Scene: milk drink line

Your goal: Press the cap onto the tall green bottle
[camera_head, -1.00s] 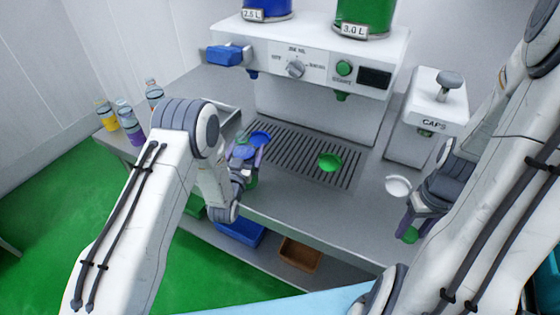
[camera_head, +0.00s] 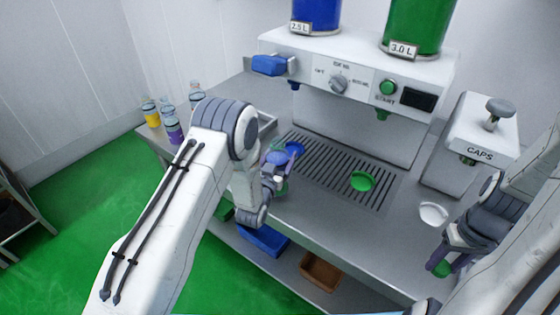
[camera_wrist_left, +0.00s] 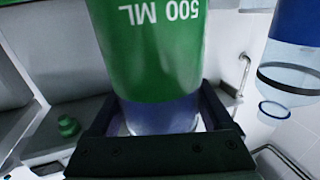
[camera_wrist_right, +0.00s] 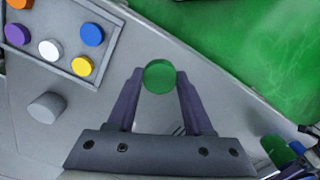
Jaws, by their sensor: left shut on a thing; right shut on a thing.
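The green bottle (camera_wrist_left: 150,45), marked 500 ML, stands between the fingers of my left gripper (camera_wrist_left: 160,118), which is shut on it. In the head view my left gripper (camera_head: 275,178) is at the left of the counter's front edge, with the bottle mostly hidden by the gripper and arm. My right gripper (camera_wrist_right: 158,82) is shut on a round green cap (camera_wrist_right: 160,76), held at its fingertips. In the head view the right gripper (camera_head: 447,255) is at the right by the counter edge, with the green cap (camera_head: 441,268) low between its fingers, apart from the bottle.
The filling machine (camera_head: 330,75) stands behind a slotted drain grille (camera_head: 325,172). Several capped bottles (camera_head: 172,125) stand at far left.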

